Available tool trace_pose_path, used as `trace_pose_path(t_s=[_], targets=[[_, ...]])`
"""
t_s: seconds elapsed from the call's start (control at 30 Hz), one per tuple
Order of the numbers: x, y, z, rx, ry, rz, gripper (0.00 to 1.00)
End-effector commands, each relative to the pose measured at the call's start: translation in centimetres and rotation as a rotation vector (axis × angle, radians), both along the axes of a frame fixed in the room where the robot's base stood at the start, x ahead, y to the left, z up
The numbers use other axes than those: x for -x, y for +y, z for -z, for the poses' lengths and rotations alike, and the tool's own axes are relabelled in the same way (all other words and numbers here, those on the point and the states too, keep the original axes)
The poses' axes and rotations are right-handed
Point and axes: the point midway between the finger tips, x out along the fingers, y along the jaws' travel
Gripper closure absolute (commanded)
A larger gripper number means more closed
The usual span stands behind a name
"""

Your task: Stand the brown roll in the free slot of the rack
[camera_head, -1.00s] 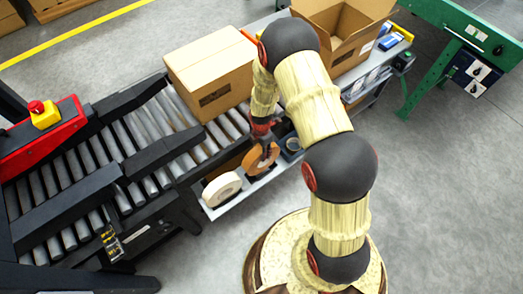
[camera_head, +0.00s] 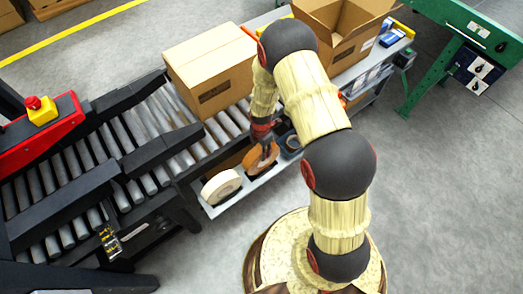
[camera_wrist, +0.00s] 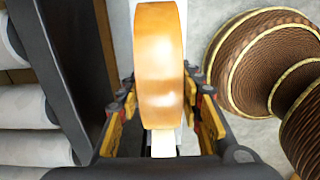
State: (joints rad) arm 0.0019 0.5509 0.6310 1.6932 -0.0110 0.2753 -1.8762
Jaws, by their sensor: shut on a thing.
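The brown roll (camera_head: 261,158) stands upright at the grey side shelf of the conveyor, between a white roll and a dark blue roll. My gripper (camera_head: 263,138) comes down on it from above. In the wrist view the brown roll (camera_wrist: 160,65) fills the space between the fingers of my gripper (camera_wrist: 163,115), which are shut on it. The rack is mostly hidden under the rolls; a dark slot base (camera_head: 247,172) shows beside the brown roll. I cannot tell whether the roll touches the slot's bottom.
The white roll (camera_head: 221,187) stands just left of the brown one, and the dark blue roll (camera_head: 291,142) just right. A closed carton (camera_head: 210,70) sits on the roller conveyor (camera_head: 150,125) behind. An open carton (camera_head: 345,30) stands at the upper right.

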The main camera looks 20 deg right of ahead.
Motion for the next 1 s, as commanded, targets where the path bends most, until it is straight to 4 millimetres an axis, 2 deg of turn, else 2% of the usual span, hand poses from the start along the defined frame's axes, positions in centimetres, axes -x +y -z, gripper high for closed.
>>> trace_pose_path(t_s=[0.27, 1.0], targets=[[-0.1, 0.0, 0.2, 0.0, -0.002, 0.0, 1.0], [-0.1, 0.0, 2.4, 0.0, -0.002, 0.0, 1.0]])
